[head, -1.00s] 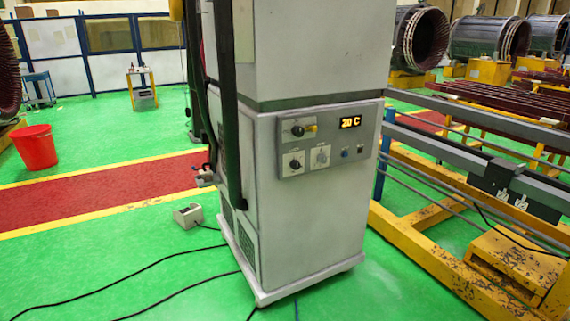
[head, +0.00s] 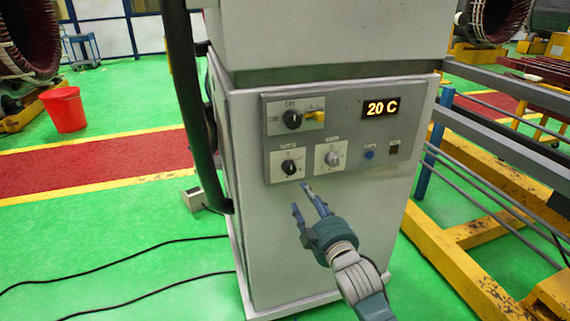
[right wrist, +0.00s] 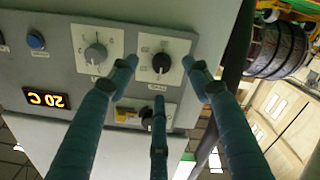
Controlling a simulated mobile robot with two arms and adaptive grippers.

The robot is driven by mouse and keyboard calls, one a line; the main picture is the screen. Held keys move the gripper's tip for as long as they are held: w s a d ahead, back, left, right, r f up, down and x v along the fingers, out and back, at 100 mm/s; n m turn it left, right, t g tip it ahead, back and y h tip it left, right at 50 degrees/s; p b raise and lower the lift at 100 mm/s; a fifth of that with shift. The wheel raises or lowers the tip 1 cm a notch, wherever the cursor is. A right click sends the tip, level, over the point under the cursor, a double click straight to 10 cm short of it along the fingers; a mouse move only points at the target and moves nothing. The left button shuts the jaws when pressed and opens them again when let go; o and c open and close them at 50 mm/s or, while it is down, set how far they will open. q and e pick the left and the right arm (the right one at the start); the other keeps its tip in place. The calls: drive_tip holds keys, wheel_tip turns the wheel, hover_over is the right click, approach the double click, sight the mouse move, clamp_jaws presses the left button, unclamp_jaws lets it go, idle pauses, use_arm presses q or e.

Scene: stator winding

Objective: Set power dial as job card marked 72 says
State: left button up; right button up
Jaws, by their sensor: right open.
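The grey control panel (head: 350,100) is on the front of a white cabinet. Its lower row has a black-knobbed dial (head: 289,167) at left and a grey-knobbed dial (head: 332,159) at right; their labels are too small to read. My right gripper (head: 303,199) is open and empty, just below and in front of these dials. In the right wrist view, which is upside down, the black knob (right wrist: 161,63) lies between the spread fingertips, and the grey knob (right wrist: 95,53) is left of them. I cannot tell any contact. No job card marked 72 shows. My left gripper is not in view.
Above the dials are a black rotary switch (head: 293,119) with a yellow part and a display (head: 381,107) reading 20 C. A blue button (head: 369,154) is right of the dials. A yellow frame (head: 440,258) stands right of the cabinet; cables cross the floor at left.

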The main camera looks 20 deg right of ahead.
sight(291, 170)
drive_tip(key=w, duration=0.2)
drive_tip(key=w+r, duration=0.1)
drive_tip(key=w, duration=0.1)
drive_tip(key=w+a+r, duration=0.1)
drive_tip(key=w, duration=0.1)
drive_tip(key=shift+w+a+r+p, duration=0.1)
drive_tip(key=shift+w+r+p, duration=0.2)
drive_tip(key=shift+p, duration=0.1)
drive_tip(key=w, duration=0.2)
drive_tip(key=shift+w+f, duration=0.15)
drive_tip(key=shift+w, duration=0.9)
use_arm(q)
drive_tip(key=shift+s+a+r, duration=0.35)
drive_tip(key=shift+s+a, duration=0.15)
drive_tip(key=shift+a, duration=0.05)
use_arm(e)
drive_tip(key=c, duration=1.2)
